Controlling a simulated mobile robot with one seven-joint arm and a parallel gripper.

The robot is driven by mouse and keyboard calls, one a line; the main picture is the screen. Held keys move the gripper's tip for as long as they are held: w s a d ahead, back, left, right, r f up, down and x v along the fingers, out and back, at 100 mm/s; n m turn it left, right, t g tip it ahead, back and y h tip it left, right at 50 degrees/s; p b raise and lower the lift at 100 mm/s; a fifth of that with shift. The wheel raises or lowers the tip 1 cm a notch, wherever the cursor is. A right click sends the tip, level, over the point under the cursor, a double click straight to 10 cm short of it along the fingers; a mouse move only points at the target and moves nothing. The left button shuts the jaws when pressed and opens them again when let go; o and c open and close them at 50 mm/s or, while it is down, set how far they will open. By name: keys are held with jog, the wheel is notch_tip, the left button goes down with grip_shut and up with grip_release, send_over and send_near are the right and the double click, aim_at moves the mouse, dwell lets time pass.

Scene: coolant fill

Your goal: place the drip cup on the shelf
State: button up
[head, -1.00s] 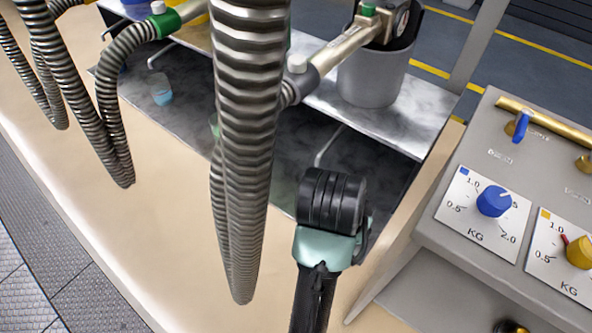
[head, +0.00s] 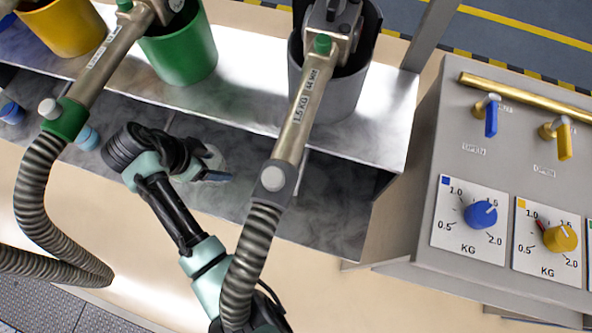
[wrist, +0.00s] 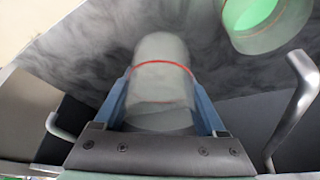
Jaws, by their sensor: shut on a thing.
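The drip cup (wrist: 165,112) is clear and greyish with a red ring, and sits between the two blue fingers of my gripper (wrist: 161,84) in the wrist view. My gripper is shut on it. In the head view my gripper (head: 212,174) is over the dark lower shelf (head: 330,205), and the cup is mostly hidden or too small to make out. The same smoky dark surface (wrist: 105,55) fills the wrist view behind the cup. I cannot tell whether the cup touches it.
A cup with green liquid (wrist: 250,15) stands to the upper right in the wrist view. Light blue cups (head: 88,138) are at the left. Grey (head: 335,90), green (head: 183,50) and yellow (head: 75,28) buckets stand above on the metal ledge. A hose (head: 250,260) hangs beside my arm.

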jog(key=s+d+p, duration=0.1)
jog(key=s+d, duration=0.1)
jog(key=d, duration=0.4)
jog(key=s+d+f+p, duration=0.1)
jog(key=s+d, duration=0.1)
jog(key=d, duration=0.3)
jog(key=s+d+f+p, duration=0.1)
jog(key=s+d, duration=0.1)
jog(key=d, duration=0.4)
jog(key=shift+d+f+p, duration=0.1)
jog(key=shift+d+p, duration=0.2)
notch_tip(320, 180, down, 4)
jog(key=shift+r, duration=0.1)
jog(key=shift+s+d+f, duration=0.1)
jog(key=shift+d+f, duration=0.05)
jog(key=shift+f, duration=0.25)
jog(key=shift+f, duration=0.1)
jog(key=o, duration=1.3)
jog(key=p+v, duration=0.1)
jog(key=v, duration=1.1)
